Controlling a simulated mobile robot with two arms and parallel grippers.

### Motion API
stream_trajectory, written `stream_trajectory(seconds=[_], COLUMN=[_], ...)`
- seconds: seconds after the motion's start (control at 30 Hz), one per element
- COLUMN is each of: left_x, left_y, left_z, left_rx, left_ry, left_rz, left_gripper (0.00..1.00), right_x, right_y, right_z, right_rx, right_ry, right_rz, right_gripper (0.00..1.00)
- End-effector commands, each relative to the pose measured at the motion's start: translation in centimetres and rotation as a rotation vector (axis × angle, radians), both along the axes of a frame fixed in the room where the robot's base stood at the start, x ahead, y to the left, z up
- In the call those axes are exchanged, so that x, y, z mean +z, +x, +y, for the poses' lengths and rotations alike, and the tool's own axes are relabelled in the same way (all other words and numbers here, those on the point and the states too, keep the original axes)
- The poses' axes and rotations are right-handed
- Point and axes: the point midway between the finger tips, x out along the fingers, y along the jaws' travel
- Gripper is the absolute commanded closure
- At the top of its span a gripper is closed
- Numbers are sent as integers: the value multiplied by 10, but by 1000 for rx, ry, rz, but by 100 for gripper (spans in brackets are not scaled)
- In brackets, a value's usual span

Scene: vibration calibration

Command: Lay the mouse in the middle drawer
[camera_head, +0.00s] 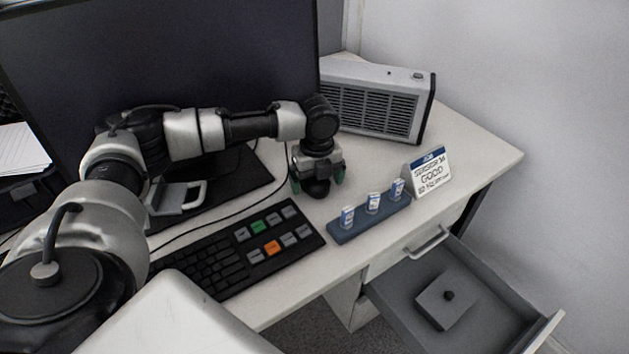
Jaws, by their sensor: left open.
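My left gripper (318,182) points down over the desk behind the keyboard, its fingers apart. A dark rounded thing, which looks like the mouse (317,189), shows between and below the fingers. The gripper hides most of it, and I cannot tell whether the fingers touch it. A grey drawer (400,308) is pulled out at the lower right, below a shut drawer with a bar handle (430,243). It looks like the middle drawer. A flat grey block with a black knob (447,298) lies inside it. My right gripper is not in view.
A black keyboard (215,266) with coloured keys lies left of the gripper. A grey vented box (375,100) and a monitor (230,60) stand behind.

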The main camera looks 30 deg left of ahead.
Motion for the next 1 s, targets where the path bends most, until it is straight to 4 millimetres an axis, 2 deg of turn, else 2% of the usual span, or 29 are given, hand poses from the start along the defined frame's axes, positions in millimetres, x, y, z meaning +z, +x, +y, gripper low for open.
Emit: stream_trajectory(seconds=[0.27,0.67,1.0], left_x=[-4,-3,4], left_y=[0,0,1], left_z=[0,0,0], left_rx=[-1,0,0], left_ry=[-1,0,0], left_rz=[-1,-2,-2], left_gripper=[5,64,64], right_x=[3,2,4], right_y=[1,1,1], right_z=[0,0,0], right_rx=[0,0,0], right_ry=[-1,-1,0], right_rz=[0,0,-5], right_gripper=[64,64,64])
